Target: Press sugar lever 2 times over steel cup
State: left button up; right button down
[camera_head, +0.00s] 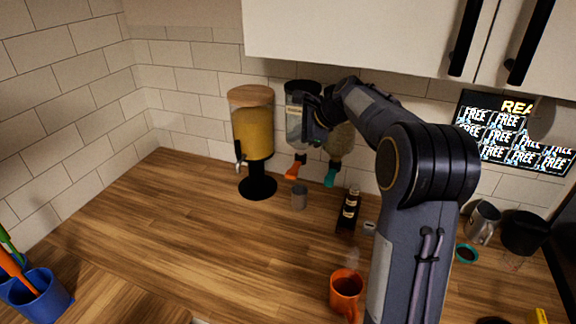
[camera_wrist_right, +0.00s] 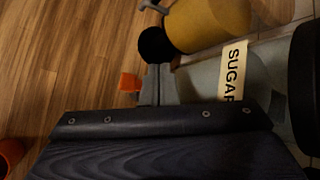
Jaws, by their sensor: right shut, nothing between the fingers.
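The sugar dispenser (camera_head: 295,118) hangs at the back wall, partly covered by my right gripper. Its label reads SUGAR in the right wrist view (camera_wrist_right: 232,72). Its orange lever (camera_head: 296,168) sticks out below and also shows in the wrist view (camera_wrist_right: 130,82). The small steel cup (camera_head: 299,196) stands upright on the counter beneath the lever. My right gripper (camera_head: 314,124) is shut and empty, in front of the dispenser's body and above the lever. I cannot tell whether it touches the dispenser. My left gripper is not in view.
A yellow-filled dispenser (camera_head: 252,130) stands left of the sugar one. A dispenser with a teal lever (camera_head: 331,175) is on its right. A dark bottle (camera_head: 348,210) and an orange mug (camera_head: 346,290) stand nearby. The counter's left middle is clear.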

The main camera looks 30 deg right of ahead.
jog(key=shift+f, duration=0.1)
dwell(0.3)
send_over(295, 174)
notch_tip(295, 174, down, 6)
jog(key=shift+f, duration=0.1)
jog(key=shift+d+f+b, duration=0.1)
jog(key=shift+f+b, duration=0.55)
jog(key=shift+b, duration=0.05)
jog(key=shift+f+b, duration=0.35)
jog(key=shift+f, duration=0.2)
jog(key=shift+f, duration=0.1)
dwell(1.1)
jog(key=shift+f, duration=0.3)
